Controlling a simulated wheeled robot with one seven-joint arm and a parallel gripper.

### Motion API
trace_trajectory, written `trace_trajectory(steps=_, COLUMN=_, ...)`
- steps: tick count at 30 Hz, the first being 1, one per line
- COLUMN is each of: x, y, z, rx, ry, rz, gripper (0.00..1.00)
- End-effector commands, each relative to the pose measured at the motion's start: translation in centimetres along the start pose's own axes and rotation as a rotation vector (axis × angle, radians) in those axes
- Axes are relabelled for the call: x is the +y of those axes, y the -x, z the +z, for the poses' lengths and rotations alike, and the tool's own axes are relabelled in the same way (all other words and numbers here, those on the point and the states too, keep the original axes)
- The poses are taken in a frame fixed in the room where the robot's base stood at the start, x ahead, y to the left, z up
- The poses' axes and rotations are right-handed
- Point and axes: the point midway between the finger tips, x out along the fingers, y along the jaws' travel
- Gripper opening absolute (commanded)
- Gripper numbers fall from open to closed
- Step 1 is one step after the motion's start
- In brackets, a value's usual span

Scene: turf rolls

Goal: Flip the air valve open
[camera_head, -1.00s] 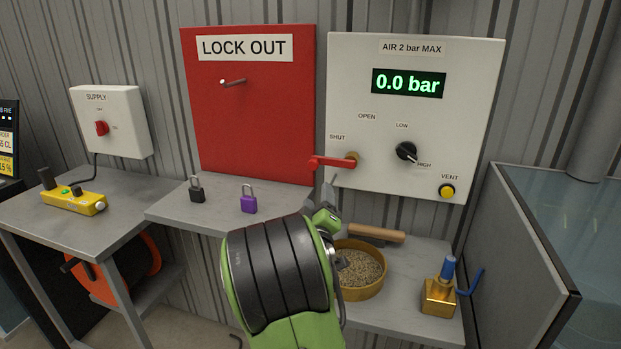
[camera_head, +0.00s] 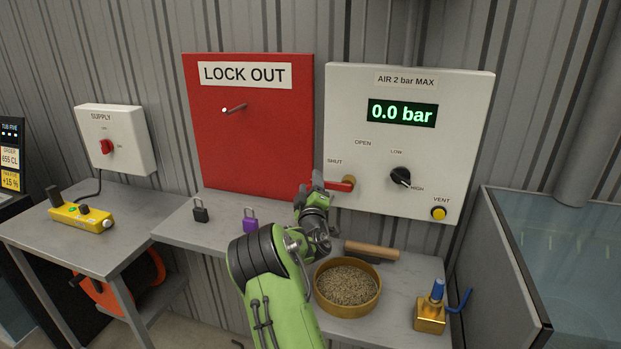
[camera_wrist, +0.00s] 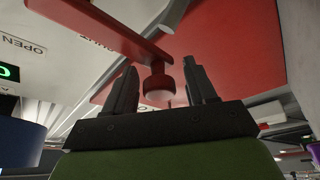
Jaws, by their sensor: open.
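The air valve is a red lever (camera_head: 341,186) on a brass pivot, low on the left of the white air panel (camera_head: 460,150). It points left, by the SHUT label and away from OPEN. The display reads 0.0 bar. My gripper (camera_head: 314,186) is at the lever's left end and hides that end in the head view. In the wrist view the red lever (camera_wrist: 125,35) crosses above the fingers, and its end knob (camera_wrist: 158,85) shows between the two open fingertips (camera_wrist: 163,85). I see gaps on both sides of the knob; contact is not clear.
A red LOCK OUT board (camera_head: 250,140) is left of the panel. Below are a black padlock (camera_head: 200,214), a purple padlock (camera_head: 250,225), a bowl of grain (camera_head: 348,286), a wooden-handled tool (camera_head: 372,250) and a brass block with blue cap (camera_head: 430,318). A tank stands right.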

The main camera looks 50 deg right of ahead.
Motion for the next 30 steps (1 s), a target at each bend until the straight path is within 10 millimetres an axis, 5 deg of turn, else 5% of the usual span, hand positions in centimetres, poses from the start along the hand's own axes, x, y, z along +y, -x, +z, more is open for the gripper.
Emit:
trace_trajectory(steps=9, x=-0.05, y=-0.49, z=0.02, rx=0.0, ry=0.0, rz=0.0, gripper=0.56)
trace_trajectory(steps=20, x=-0.02, y=-0.47, z=0.0, rx=0.001, ry=0.0, rz=0.0, gripper=0.01)
trace_trajectory(steps=30, x=0.2, y=-0.71, z=0.19, rx=0.001, ry=-0.013, rz=0.008, gripper=0.0)
